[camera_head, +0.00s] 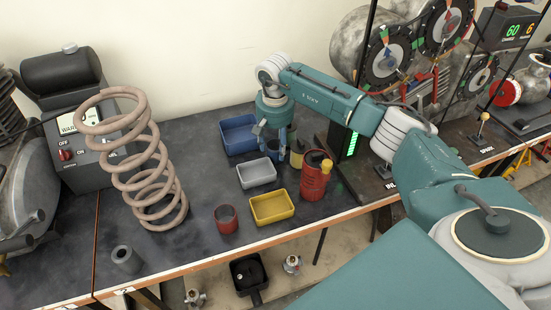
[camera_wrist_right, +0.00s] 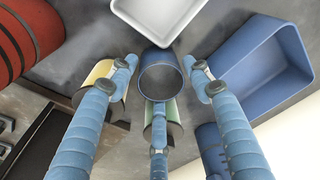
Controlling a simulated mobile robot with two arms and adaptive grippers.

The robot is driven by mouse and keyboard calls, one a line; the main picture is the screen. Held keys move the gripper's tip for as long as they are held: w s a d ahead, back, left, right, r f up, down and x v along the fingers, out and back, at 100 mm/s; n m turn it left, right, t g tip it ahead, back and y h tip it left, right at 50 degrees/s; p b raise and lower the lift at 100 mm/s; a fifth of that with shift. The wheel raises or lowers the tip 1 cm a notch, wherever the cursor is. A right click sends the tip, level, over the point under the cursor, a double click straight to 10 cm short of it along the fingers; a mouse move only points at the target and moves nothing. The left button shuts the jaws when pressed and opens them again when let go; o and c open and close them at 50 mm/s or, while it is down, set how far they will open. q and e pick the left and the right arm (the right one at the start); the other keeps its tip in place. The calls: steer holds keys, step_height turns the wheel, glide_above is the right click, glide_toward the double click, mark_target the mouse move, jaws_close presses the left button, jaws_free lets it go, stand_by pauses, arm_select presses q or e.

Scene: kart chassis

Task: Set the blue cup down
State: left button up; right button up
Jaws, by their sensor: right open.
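The blue cup (camera_wrist_right: 160,76) stands on the dark bench, seen from above with its open rim towards the right wrist camera. My right gripper (camera_wrist_right: 158,80) is open, with its blue fingers spread around the cup; no clear grip shows. In the head view the right gripper (camera_head: 272,142) points down at the bench, behind the grey tray, and its fingers largely hide the cup. My left gripper is not in view.
A blue tray (camera_head: 225,147), grey tray (camera_head: 245,182) and yellow tray (camera_head: 285,216) lie close by. A red canister (camera_head: 315,180) stands right, a red cup (camera_head: 219,226) in front. Yellow (camera_wrist_right: 118,77) and green (camera_wrist_right: 172,128) cups stand beside the fingers. A tall spring (camera_head: 150,185) stands left.

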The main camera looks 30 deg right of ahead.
steer(key=shift+f, duration=0.15)
steer(key=c, duration=1)
